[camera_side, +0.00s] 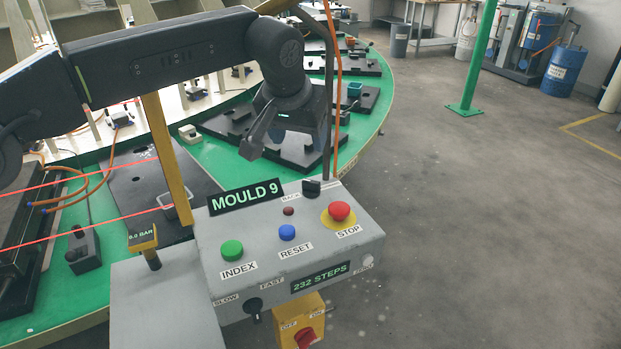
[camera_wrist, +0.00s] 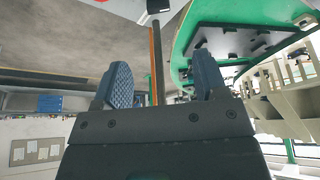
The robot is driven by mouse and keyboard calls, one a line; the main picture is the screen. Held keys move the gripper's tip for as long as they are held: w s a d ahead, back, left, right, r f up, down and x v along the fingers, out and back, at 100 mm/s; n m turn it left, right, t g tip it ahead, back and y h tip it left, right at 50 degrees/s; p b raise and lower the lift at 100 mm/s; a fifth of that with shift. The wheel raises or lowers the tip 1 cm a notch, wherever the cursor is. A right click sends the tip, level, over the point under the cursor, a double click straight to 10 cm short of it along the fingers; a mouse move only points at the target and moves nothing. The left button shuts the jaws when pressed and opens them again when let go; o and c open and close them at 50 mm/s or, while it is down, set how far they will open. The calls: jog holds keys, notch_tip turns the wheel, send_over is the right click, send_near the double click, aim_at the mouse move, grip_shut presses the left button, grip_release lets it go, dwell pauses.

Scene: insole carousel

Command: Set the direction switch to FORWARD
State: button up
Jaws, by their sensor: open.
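The direction switch looks to be the small black knob (camera_side: 311,188) at the back edge of the grey control box (camera_side: 365,245), beside a label that seems to read BACK. Which way it points is unclear. My gripper (camera_side: 286,146) hangs above and behind the box, a little up and left of the knob, apart from it. In the wrist view its two blue ribbed fingers stand apart with nothing held between them; my gripper (camera_wrist: 160,68) there faces a dark post with an orange cable. The knob cannot be made out for certain in the wrist view.
The box carries a green INDEX button (camera_side: 232,250), blue RESET button (camera_side: 287,232), red STOP button (camera_side: 339,211) and black speed knob (camera_side: 254,305). A dark post with an orange cable (camera_side: 338,100) rises behind it. The green carousel (camera_side: 375,75) bears black fixtures. Floor is open at right.

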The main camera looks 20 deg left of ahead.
aim_at(311, 181)
jog(key=x, duration=1.4)
jog(key=shift+s+d, duration=0.1)
jog(key=c, duration=0.9)
jog(key=shift+m, duration=0.3)
jog(key=m+h, duration=0.1)
jog(key=m, duration=0.2)
jog(key=shift+m+g+h, duration=0.5)
jog(key=shift+m+h, duration=0.4)
jog(key=shift+m, duration=1)
